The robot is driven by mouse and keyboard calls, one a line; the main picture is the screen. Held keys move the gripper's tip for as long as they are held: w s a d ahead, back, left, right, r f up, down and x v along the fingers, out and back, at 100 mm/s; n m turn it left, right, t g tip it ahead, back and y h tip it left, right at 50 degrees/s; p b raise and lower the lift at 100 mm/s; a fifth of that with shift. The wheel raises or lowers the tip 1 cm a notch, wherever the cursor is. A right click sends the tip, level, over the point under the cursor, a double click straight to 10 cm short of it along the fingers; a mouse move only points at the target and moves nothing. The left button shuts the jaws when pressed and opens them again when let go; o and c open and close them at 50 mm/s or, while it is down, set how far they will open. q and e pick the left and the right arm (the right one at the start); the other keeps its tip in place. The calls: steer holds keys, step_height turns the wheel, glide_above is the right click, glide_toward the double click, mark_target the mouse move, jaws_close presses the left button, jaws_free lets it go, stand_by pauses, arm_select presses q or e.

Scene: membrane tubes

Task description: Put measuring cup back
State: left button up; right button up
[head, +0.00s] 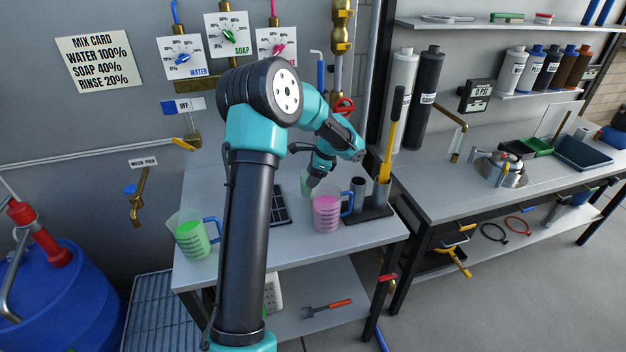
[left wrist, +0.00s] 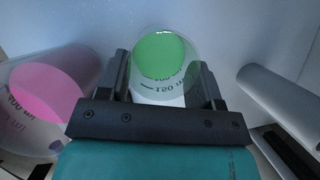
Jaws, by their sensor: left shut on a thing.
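A small clear measuring cup (left wrist: 165,90) with green liquid sits between the two fingers of my left gripper (left wrist: 165,82), which is shut on it. In the head view the same cup (head: 306,186) stands at or just above the back of the table, partly hidden by my left gripper (head: 314,181). A larger jug with pink liquid (head: 326,214) and a blue handle stands just in front; its pink contents fill the left of the wrist view (left wrist: 45,100). A jug with green liquid (head: 192,236) stands at the table's left. My right gripper is not in view.
A dark rack (head: 368,212) with grey tubes and a yellow-handled tool stands right of the pink jug. A black grid tray (head: 281,205) lies behind my left arm. The table (head: 300,250) is bare along its front.

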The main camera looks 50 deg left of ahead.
arm_select(q)
steer(key=shift+f, duration=0.8)
steer(key=shift+f, duration=0.15)
steer(key=o, duration=1.1)
steer(key=shift+c, duration=0.2)
steer(key=v, duration=1.2)
